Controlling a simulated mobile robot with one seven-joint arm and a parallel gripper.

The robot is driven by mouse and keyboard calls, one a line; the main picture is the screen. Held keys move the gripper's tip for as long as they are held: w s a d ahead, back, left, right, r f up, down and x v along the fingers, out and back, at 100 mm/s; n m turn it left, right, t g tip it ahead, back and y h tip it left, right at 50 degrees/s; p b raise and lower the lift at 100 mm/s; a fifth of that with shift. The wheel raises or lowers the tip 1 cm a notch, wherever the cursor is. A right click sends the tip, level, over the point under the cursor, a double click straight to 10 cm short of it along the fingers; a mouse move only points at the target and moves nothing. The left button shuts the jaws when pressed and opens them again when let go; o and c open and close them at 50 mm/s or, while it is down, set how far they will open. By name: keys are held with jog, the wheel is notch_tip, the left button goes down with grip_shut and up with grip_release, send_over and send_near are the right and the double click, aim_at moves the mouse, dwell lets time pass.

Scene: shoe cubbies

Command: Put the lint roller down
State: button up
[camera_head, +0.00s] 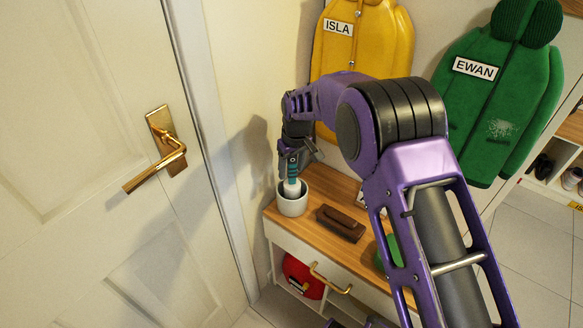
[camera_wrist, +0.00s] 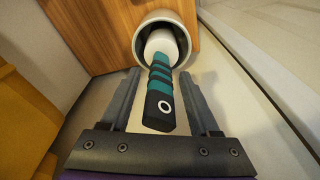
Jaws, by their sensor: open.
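The lint roller (camera_wrist: 160,95) has a teal and black handle and a white roller end. It stands roller-end down in a white cup (camera_head: 292,207), with its handle sticking up out of the rim. The cup's rim also shows in the wrist view (camera_wrist: 140,40). My gripper (camera_wrist: 164,85) is open, with one finger on each side of the handle and a visible gap on both sides. In the head view my gripper (camera_head: 294,160) is above the cup and hides the top of the handle.
The cup stands on the left end of a wooden bench top (camera_head: 325,188). A brown brush (camera_head: 340,223) lies to its right, and a green item (camera_head: 385,257) is partly behind my arm. A white door (camera_head: 90,150) with a brass handle (camera_head: 160,155) is at left. Yellow (camera_head: 385,45) and green (camera_head: 500,95) coats hang behind.

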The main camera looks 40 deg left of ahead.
aim_at(295, 186)
notch_tip(295, 186, up, 12)
jog(key=d+p, duration=0.1)
jog(key=shift+s+d, duration=0.35)
dwell(0.4)
